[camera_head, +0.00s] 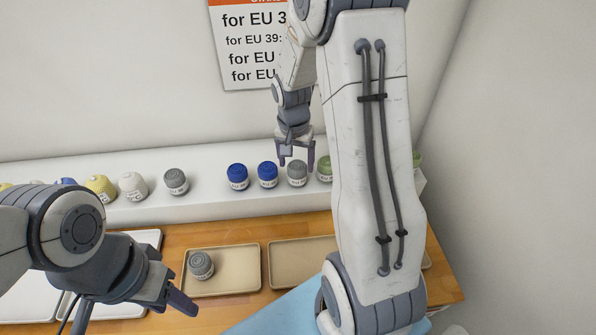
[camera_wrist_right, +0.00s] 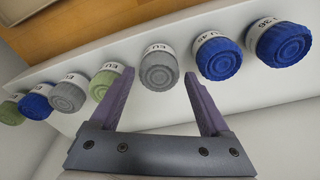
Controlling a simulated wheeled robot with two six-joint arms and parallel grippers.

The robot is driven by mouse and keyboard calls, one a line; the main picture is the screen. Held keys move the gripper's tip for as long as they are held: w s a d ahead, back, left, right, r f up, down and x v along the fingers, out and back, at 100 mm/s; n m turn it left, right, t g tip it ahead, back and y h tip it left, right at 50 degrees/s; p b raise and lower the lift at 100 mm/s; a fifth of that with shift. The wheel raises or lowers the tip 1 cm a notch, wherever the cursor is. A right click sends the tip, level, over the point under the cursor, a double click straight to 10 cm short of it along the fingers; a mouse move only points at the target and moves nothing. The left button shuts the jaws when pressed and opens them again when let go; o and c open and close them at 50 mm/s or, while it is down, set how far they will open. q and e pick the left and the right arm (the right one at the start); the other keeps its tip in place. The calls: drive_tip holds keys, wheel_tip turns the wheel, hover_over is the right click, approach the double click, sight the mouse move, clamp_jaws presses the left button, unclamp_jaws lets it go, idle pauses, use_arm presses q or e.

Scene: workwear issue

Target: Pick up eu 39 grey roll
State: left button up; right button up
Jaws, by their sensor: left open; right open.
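Grey rolls stand on the white shelf in the head view, one at the left (camera_head: 176,181) and one (camera_head: 297,173) under my right gripper (camera_head: 297,163). In the right wrist view that grey roll (camera_wrist_right: 159,72) lies between the spread fingertips of my right gripper (camera_wrist_right: 158,78), which is open and not closed on it. Its label shows "EU", but the size is not readable. Another grey roll (camera_wrist_right: 68,98) stands farther left there. A further grey roll (camera_head: 201,265) sits in a tan tray. My left gripper (camera_head: 135,312) is open and empty at the lower left.
Blue rolls (camera_head: 237,176) and a green roll (camera_head: 324,169) stand close beside the grey one on the shelf (camera_head: 215,204). Yellow (camera_head: 100,188) and cream (camera_head: 133,186) rolls are farther left. Tan trays (camera_head: 222,289) lie on the wooden table. A sign (camera_head: 252,60) hangs behind, partly hidden.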

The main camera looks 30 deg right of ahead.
sight(297, 166)
drive_tip(key=shift+w+d+f+p, duration=0.1)
drive_tip(key=shift+d+f+p, duration=0.05)
drive_tip(key=shift+f, duration=0.8)
drive_tip(key=shift+d+f+p, duration=0.1)
drive_tip(key=shift+f+p, duration=0.05)
drive_tip(key=shift+f, duration=0.75)
drive_tip(key=c, duration=1.1)
drive_tip(key=shift+r, duration=0.1)
